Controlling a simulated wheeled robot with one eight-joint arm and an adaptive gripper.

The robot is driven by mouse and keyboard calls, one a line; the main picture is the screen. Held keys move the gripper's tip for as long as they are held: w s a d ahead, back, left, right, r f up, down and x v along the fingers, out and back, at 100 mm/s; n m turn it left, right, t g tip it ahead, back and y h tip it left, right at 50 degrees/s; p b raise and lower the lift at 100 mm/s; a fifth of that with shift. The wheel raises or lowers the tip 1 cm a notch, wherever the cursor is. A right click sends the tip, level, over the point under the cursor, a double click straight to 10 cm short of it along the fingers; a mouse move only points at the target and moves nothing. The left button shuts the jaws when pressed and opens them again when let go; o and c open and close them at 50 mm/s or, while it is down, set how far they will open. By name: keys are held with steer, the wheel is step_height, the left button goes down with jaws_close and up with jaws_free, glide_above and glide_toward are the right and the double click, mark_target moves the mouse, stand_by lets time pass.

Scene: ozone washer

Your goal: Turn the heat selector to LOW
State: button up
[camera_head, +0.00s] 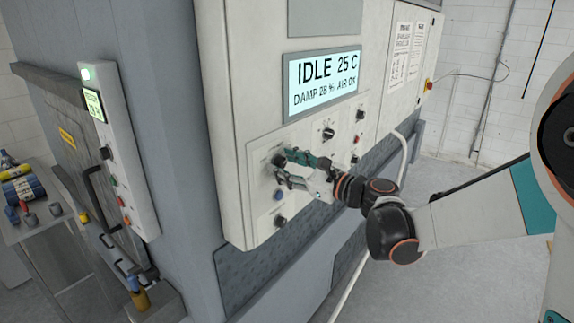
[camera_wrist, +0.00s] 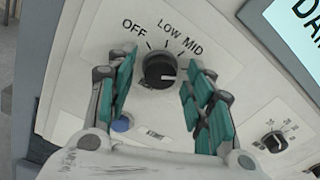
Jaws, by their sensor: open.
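The heat selector (camera_wrist: 158,70) is a round black knob on a white plate, marked OFF, LOW and MID in the wrist view. A white line on the knob points to the right, past MID; any label there is hidden behind my right finger. My gripper (camera_wrist: 161,72) is open, its green-padded fingers on either side of the knob, with visible gaps. In the head view my gripper (camera_head: 285,164) is at the left part of the control panel, and it partly hides the knob (camera_head: 276,160).
A blue button (camera_wrist: 122,123) sits below the selector. Another rotary knob (camera_wrist: 275,142) is to the lower right. The display (camera_head: 322,82) above reads IDLE 25 C. A pale hose (camera_head: 398,165) hangs at the panel's right side. A side cart (camera_head: 40,222) stands at left.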

steer(key=c, duration=1.1)
steer(key=shift+n, duration=0.3)
steer(key=n+b, duration=0.2)
steer(key=n, duration=0.1)
steer(key=shift+f, duration=0.1)
steer(key=n+b, duration=0.1)
steer(key=n, duration=0.3)
steer(key=n+b, duration=0.1)
steer(key=n, duration=0.3)
steer(key=shift+b, duration=0.3)
steer(key=shift+n+b, duration=0.45)
steer(key=shift+n, duration=1.75)
